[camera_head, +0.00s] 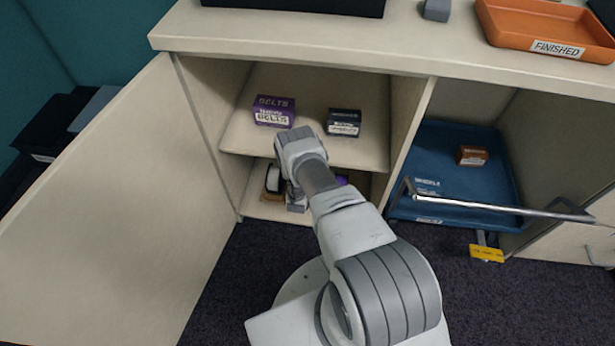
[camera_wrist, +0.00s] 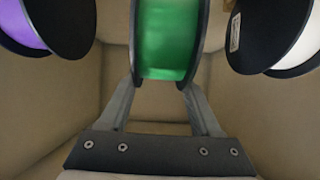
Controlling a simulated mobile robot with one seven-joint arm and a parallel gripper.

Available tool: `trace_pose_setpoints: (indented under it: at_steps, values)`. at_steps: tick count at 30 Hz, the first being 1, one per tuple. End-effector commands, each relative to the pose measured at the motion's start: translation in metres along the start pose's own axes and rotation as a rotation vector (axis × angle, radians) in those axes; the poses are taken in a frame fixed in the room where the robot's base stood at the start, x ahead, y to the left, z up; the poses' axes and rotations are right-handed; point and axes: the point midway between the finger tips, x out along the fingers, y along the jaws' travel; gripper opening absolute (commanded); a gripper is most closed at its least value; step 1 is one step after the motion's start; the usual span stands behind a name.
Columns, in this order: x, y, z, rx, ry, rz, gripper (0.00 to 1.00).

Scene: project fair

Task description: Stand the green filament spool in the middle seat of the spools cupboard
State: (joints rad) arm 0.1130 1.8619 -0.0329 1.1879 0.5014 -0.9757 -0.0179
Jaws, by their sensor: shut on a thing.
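The green filament spool (camera_wrist: 168,42) is between the two fingers of my gripper (camera_wrist: 163,84), which is shut on it, in the wrist view. A purple spool (camera_wrist: 28,22) is to its left and a white spool with black flanges (camera_wrist: 285,35) to its right, both apart from it. In the head view my arm reaches into the lower compartment of the open cupboard (camera_head: 235,182), below its middle shelf. The white spool (camera_head: 273,180) and a bit of the purple spool (camera_head: 342,180) show there. My arm hides the green spool in that view. The seat under it cannot be seen.
The cupboard door (camera_head: 95,215) stands open on the left. A purple belts box (camera_head: 273,111) and a dark box (camera_head: 344,122) sit on the shelf above. On the right is a blue tray (camera_head: 450,195) with a brown box (camera_head: 472,155) and a metal bar (camera_head: 490,207) in front.

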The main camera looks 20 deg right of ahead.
Motion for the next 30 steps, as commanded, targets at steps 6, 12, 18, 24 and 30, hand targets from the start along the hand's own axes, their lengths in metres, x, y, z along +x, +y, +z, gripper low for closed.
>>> trace_pose_setpoints:
  at_steps: [6,12,18,24,30]
  values:
    - [0.011,0.0,0.018,0.001,0.002,0.0,0.0]
    - [0.011,0.0,0.018,0.001,0.002,0.0,0.0]
    - [0.011,0.0,0.021,0.0,-0.001,0.001,0.81]
    - [0.011,0.0,0.021,0.0,-0.001,0.001,0.95]
    - [0.011,0.0,0.02,0.0,0.0,0.0,0.95]
